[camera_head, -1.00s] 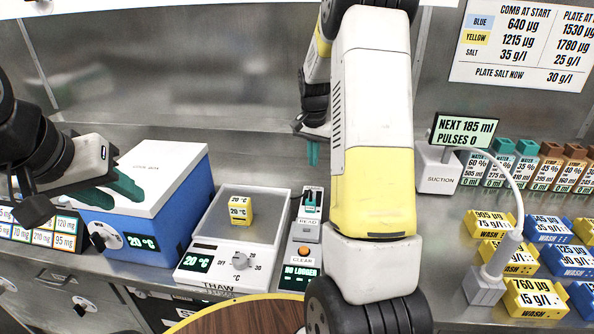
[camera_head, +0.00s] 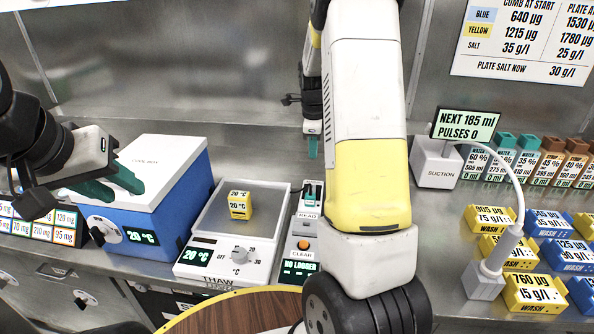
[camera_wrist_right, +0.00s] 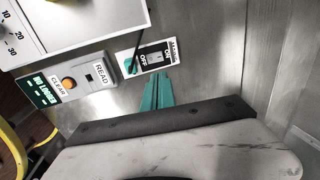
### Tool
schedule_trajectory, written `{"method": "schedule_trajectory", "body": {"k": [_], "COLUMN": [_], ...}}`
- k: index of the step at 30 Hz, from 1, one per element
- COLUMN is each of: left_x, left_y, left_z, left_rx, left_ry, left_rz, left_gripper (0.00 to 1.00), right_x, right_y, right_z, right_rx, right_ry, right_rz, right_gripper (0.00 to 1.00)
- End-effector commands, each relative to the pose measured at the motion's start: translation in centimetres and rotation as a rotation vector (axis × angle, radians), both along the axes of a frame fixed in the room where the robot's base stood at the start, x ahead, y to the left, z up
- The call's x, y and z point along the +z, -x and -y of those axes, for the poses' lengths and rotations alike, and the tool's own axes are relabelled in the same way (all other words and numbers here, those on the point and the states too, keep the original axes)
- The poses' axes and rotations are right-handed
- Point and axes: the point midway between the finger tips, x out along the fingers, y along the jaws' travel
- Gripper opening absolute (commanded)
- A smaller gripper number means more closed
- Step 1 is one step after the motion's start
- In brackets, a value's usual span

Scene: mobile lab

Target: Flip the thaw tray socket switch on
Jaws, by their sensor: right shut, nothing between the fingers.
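The thaw tray (camera_head: 215,262) stands on the bench and its display reads 20 °C. A yellow block (camera_head: 240,205) sits on its plate. The white socket plate (camera_head: 311,190) is just right of the tray. My left gripper (camera_head: 113,184) is open over the cool box.
The blue cool box (camera_head: 165,215) is left of the tray. A logger panel (camera_head: 301,246) with CLEAR and READ buttons stands in front of the socket. The suction unit (camera_head: 437,165), bottles and wash blocks are at right. A round wooden surface (camera_head: 235,315) is at front.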

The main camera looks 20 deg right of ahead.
Motion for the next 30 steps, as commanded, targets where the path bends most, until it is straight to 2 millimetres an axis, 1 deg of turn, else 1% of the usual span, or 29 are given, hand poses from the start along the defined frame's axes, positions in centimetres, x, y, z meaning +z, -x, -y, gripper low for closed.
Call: {"method": "schedule_trajectory", "body": {"k": [5,8,11,21,25,30], "left_x": [0.0,0.0,0.0,0.0,0.0,0.0], "left_y": [0.0,0.0,0.0,0.0,0.0,0.0], "left_z": [0.0,0.0,0.0,0.0,0.0,0.0], "left_rx": [0.000,0.000,0.000,0.000,0.000,0.000], "left_ry": [0.000,0.000,0.000,0.000,0.000,0.000], "left_rz": [0.000,0.000,0.000,0.000,0.000,0.000], "left_gripper": [0.36,0.36,0.36,0.36,0.36,0.36], "right_x": [-0.2,-1.0,-2.5,-9.6,-11.7,-13.3], "right_y": [0.0,-0.1,-0.3,-1.5,-1.9,-2.3], "right_z": [0.0,0.1,0.2,0.9,1.0,1.1], "right_rx": [0.001,0.001,0.001,0.001,0.002,0.002], "right_ry": [0.000,0.001,0.000,0.000,0.000,0.000], "right_rz": [-0.001,-0.004,-0.005,-0.005,-0.003,-0.002], "right_gripper": [0.00,0.00,0.00,0.00,0.00,0.00]}}
